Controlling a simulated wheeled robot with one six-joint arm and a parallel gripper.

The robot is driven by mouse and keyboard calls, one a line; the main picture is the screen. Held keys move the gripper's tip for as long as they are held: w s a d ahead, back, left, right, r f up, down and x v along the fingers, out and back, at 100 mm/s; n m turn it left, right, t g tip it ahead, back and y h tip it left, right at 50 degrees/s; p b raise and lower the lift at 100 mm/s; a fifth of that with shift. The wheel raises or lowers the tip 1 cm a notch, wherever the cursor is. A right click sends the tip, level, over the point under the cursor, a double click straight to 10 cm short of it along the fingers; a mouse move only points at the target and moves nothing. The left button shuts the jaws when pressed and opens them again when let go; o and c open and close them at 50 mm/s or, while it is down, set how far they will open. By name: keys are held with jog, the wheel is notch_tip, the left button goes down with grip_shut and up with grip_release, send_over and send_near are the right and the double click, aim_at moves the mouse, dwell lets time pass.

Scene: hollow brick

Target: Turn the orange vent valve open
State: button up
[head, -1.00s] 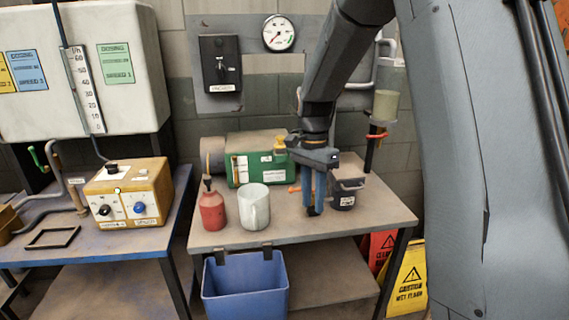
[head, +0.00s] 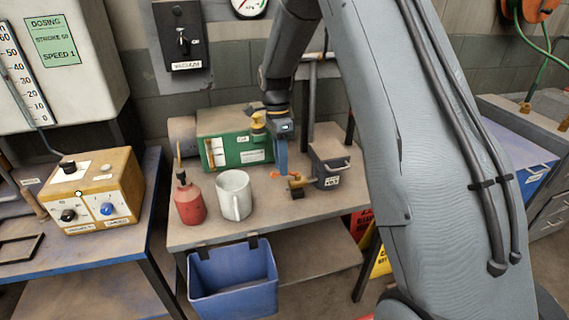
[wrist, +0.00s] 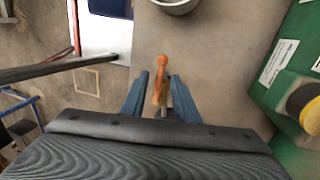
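The orange vent valve handle (wrist: 160,72) shows in the wrist view between my gripper's two blue fingers (wrist: 159,82), with a small brass-coloured stem below it. The fingers are apart on either side, with a narrow gap to the handle. In the head view my gripper (head: 281,170) points down over the bench, and bits of the orange handle (head: 275,175) show beside the fingers. A brass fitting (head: 298,183) sits just right of them, in front of a dark grey box (head: 329,167). The exact handle angle is hard to tell in the head view.
A white mug (head: 234,194) and a red bottle (head: 189,203) stand on the bench (head: 215,233) to the left. A green unit (head: 233,150) with a yellow cap is behind my gripper. A blue bin (head: 233,283) hangs at the front edge.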

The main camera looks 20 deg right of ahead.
jog(key=shift+s+f, duration=0.15)
jog(key=shift+f, duration=0.55)
jog(key=shift+d, duration=0.1)
grip_shut()
dwell(0.8)
